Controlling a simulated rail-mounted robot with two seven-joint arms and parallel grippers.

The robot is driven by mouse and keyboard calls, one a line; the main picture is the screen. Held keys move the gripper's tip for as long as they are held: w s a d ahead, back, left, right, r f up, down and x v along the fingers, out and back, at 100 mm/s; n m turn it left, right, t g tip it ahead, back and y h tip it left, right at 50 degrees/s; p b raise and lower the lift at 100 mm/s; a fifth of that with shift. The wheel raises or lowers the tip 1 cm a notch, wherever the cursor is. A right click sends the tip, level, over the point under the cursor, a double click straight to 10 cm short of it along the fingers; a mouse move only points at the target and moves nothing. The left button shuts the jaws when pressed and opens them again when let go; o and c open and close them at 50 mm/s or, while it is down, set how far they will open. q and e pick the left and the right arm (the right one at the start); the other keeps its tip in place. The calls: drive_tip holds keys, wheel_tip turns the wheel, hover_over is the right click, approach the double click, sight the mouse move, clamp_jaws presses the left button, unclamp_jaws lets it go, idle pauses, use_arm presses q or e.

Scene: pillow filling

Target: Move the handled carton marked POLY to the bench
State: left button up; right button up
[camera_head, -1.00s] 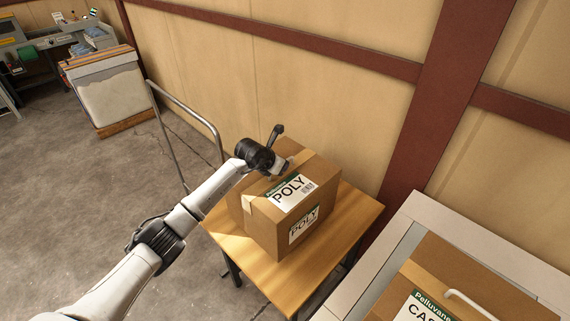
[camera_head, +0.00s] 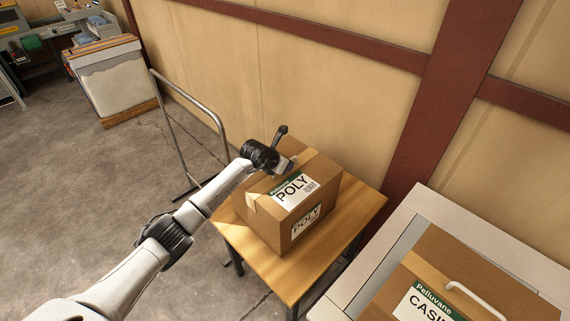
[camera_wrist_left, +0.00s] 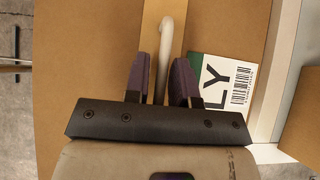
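The brown carton marked POLY (camera_head: 268,222) stands upright on a small wooden table (camera_head: 345,222) in the head view. Its top label shows partly in the wrist view, ending in "LY" (camera_wrist_left: 217,85). My left gripper (camera_head: 286,165) is over the carton's top, at its far side. In the wrist view its two dark fingers (camera_wrist_left: 160,66) stand apart on either side of the pale handle (camera_wrist_left: 168,35), with a gap visible beside the handle. My right gripper is not in view. A cluttered workbench (camera_head: 50,33) stands at the far upper left.
A second handled carton, its label partly cut off (camera_head: 485,265), rests at the lower right on a pale-rimmed surface (camera_head: 407,215). A grey metal rail frame (camera_head: 190,105) stands left of the table near the wall. A filled bin (camera_head: 115,82) stands farther back. The grey floor at left is open.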

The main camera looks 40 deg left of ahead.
use_arm(q)
drive_tip(key=shift+o, duration=1)
